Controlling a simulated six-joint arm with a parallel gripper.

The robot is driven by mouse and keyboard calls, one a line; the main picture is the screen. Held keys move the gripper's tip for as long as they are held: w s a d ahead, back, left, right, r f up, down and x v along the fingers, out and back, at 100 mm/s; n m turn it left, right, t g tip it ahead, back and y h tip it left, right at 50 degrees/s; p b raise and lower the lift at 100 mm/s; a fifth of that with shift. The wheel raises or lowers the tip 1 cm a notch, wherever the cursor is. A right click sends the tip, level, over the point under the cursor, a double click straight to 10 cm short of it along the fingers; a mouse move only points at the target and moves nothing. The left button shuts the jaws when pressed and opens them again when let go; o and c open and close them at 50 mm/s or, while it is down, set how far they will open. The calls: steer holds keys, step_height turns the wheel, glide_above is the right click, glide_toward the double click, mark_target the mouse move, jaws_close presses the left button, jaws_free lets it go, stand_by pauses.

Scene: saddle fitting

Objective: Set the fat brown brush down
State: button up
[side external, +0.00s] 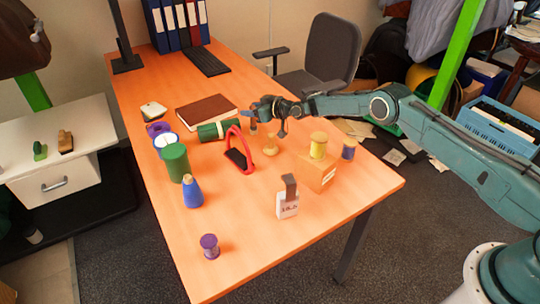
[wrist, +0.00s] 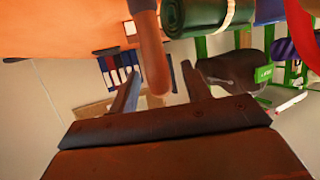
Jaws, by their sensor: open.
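In the wrist view, a thick brown handle (wrist: 152,50), which I take for the fat brown brush, extends between the fingers with its rounded end toward my gripper (wrist: 160,88). The fingers are apart, with a visible gap at the right one. In the side view, my gripper (side external: 268,125) is low over the middle of the table (side external: 240,250). A small brown and grey piece shows beneath it; I cannot tell whether that is the brush.
A pale wooden knobbed piece (side external: 270,147) stands close in front. A red clamp (side external: 239,150) and green roll (side external: 217,129) lie to the left. A wooden box (side external: 316,172) carries a yellow spool (side external: 318,147) at right.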

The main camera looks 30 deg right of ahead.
stand_by(0.4)
jaws_close()
steer(key=shift+r, duration=0.1)
step_height(320, 180, up, 20)
stand_by(0.9)
stand_by(0.4)
